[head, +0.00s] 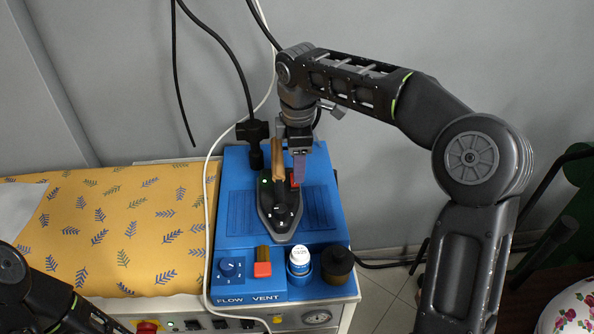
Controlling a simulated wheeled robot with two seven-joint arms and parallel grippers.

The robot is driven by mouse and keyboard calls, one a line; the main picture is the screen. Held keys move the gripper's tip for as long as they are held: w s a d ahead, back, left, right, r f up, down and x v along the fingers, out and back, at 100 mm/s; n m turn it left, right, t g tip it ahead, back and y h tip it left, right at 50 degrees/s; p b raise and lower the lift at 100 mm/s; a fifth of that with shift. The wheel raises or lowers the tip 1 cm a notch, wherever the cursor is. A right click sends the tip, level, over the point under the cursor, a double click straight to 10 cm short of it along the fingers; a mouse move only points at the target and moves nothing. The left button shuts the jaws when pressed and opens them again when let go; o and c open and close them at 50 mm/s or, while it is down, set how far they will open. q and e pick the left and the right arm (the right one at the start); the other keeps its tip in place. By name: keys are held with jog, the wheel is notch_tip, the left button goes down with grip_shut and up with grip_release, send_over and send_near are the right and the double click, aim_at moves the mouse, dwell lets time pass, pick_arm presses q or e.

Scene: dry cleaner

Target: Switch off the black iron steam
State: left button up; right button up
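The black iron (279,214) rests on the blue station top (235,180), its tip toward the front. It has a wooden handle (277,160), a green light (264,181) on its left and a red switch (294,181) on its right. My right gripper (299,175) points down from above, its fingertips at or just above the red switch beside the handle. Whether they touch the switch is unclear. The fingers overlap in this view, so their gap is hidden. Part of my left arm (40,300) shows at the lower left; its gripper is out of view.
An ironing board (105,225) with a yellow leaf-patterned cover lies to the left. A white cord (206,200) runs down the station's left side.

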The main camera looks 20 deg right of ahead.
jog(key=f, duration=0.4)
jog(key=shift+w, duration=0.25)
jog(key=shift+c, duration=0.6)
